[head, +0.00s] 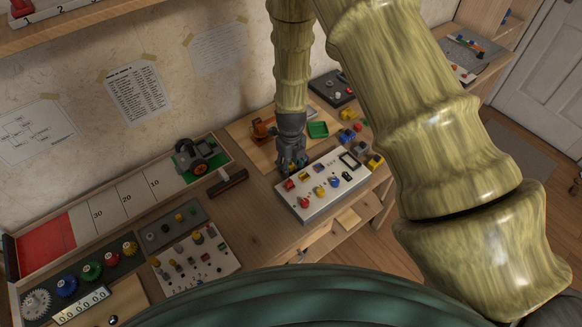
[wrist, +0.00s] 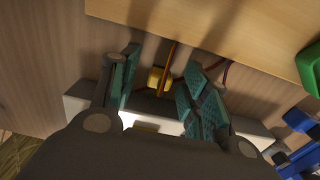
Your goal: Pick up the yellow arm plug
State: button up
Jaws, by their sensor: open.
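A small yellow block (wrist: 158,78), which looks like the yellow arm plug, lies between my finger pads in the wrist view. A thin orange-brown strip, perhaps a cord, runs up beside it. My gripper (wrist: 157,92) is open, with one teal-padded finger on each side of the block. I cannot tell whether either pad touches it. In the head view my gripper (head: 291,163) points down at the back left edge of the white panel (head: 322,205), and I cannot make out the plug for certain there.
The white panel carries several coloured parts. A green tray (head: 318,129) and an orange object (head: 262,129) lie behind on a wooden board. Coloured blocks (head: 360,145) stand to the right. A dark-headed tool (head: 228,181) and a green toy vehicle (head: 194,155) are to the left.

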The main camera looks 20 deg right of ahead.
jog(key=shift+f, duration=0.1)
jog(key=c, duration=0.8)
jog(key=shift+c, duration=0.2)
